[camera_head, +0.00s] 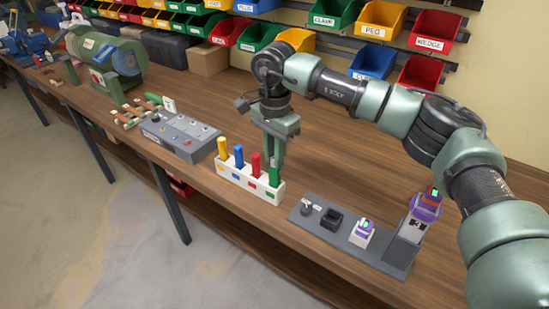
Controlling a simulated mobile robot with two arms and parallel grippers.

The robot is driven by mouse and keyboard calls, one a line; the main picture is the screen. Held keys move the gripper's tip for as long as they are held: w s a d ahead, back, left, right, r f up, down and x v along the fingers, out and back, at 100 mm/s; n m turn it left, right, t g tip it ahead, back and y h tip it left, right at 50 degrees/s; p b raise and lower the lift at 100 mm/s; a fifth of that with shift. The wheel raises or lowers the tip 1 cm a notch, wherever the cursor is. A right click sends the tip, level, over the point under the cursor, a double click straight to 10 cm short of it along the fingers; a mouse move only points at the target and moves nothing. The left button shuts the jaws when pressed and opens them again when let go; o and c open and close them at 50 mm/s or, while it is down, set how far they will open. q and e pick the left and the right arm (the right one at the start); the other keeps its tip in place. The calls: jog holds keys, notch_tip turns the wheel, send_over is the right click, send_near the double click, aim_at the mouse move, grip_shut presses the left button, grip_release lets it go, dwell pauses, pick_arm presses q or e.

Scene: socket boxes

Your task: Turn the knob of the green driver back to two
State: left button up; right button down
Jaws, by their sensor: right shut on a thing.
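The green driver (274,174) stands upright at the right end of a white rack (238,181) on the bench. My right gripper (275,158) reaches down from above and is shut on the upper part of the green driver. Its knob and any numbers on it are hidden or too small to read. A yellow driver (222,148), a blue driver (239,156) and a red driver (256,164) stand to its left in the same rack. My left gripper is not in view.
A grey box with knobs (180,137) lies left of the rack. A dark grey board (300,216) with several fittings lies right of it. A green machine (112,57) stands far left. Coloured bins (383,20) line the wall behind. The bench behind the board is clear.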

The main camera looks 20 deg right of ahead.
dwell(0.3)
jog(key=n, duration=0.4)
jog(key=shift+n, duration=1)
jog(key=n, duration=0.3)
jog(key=shift+n+b, duration=0.3)
jog(key=shift+n, duration=0.1)
jog(key=c, duration=1.7)
grip_release()
jog(key=shift+n, duration=0.4)
jog(key=shift+c, duration=0.2)
jog(key=o, duration=1)
